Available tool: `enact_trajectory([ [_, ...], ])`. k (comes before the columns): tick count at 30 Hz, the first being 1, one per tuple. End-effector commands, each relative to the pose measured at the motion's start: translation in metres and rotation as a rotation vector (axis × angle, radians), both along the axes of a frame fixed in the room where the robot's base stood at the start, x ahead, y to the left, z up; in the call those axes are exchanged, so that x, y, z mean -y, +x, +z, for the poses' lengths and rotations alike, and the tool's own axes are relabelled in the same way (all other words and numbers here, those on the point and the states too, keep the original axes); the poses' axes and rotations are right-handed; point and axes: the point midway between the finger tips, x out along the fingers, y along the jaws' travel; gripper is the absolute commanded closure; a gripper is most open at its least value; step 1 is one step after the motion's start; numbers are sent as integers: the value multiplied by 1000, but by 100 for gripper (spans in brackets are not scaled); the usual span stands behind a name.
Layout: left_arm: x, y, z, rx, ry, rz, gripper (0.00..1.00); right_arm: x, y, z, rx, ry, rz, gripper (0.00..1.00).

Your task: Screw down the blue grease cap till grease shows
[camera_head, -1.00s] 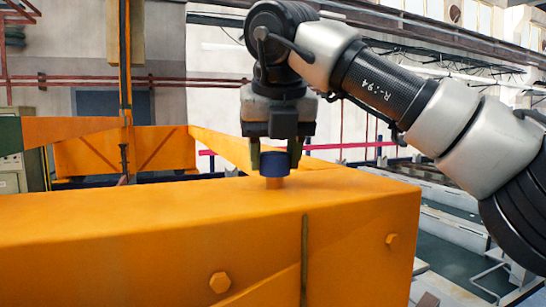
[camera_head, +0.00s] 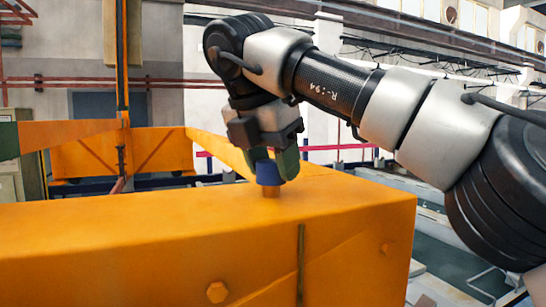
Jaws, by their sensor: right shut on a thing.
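The blue grease cap (camera_head: 268,173) sits on a short orange stem (camera_head: 271,191) on top of the orange beam (camera_head: 130,225). My right gripper (camera_head: 272,167) comes down from above and is shut on the cap. Its green fingers cover part of the cap, and the wrist is turned and slightly tilted. I see no grease around the cap or stem. My left gripper is out of view.
A further orange frame (camera_head: 85,157) stands behind at the left. Red rails (camera_head: 170,84) run along the back wall. The beam top around the stem is clear.

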Motion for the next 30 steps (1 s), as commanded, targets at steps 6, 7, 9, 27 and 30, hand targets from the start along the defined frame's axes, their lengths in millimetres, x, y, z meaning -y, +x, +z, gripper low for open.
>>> enact_trajectory([
  [6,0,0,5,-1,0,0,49,0,-1,2,0,1,-72,78],
  [7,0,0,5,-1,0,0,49,0,-1,1,1,1,-79,78],
  [9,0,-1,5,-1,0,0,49,0,-1,1,1,1,-88,78],
  [27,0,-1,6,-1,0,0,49,0,-1,1,0,2,-97,33],
  [30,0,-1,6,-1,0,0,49,0,-1,1,0,2,-97,29],
])
